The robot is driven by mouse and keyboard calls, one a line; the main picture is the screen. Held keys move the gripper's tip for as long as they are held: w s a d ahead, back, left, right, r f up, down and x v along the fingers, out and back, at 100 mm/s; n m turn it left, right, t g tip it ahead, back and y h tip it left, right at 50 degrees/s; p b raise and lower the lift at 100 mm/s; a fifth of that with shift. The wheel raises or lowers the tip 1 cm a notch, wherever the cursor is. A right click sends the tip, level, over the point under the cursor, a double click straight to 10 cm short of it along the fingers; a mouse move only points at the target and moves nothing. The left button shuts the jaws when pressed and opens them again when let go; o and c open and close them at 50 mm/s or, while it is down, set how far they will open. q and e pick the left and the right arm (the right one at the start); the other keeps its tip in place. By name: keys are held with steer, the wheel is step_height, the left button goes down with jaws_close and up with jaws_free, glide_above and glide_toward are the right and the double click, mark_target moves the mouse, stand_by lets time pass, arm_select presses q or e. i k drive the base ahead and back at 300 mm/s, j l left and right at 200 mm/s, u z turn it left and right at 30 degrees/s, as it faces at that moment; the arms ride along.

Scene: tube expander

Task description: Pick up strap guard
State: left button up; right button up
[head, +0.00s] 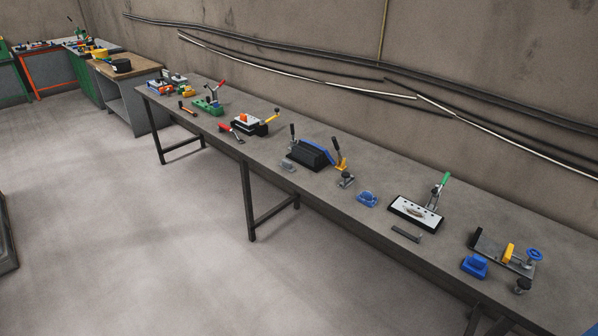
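I cannot tell for sure which item is the strap guard; the parts are small at this distance. Candidates on the long grey table (330,205) are a blue block (474,267) at the near right, a blue rounded part (367,199) near the middle, a dark flat bar (407,235) and a small grey part (288,166). All of these lie loose on the tabletop, apart from the fixtures. Neither of my grippers shows in the head view.
Fixtures stand along the table: a white-topped plate with a green-handled clamp (418,211), a black block with blue top (311,153), and a vise-like fixture with blue knob (508,253). Pipes (400,95) run along the wall. Floor (130,230) in front is clear.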

mark_target(287, 164)
steer(key=i+j+z, duration=0.25)
steer(key=z, duration=0.25)
steer(key=i+j+z, duration=0.5)
steer(key=k+l, duration=0.05)
steer(key=k, duration=0.05)
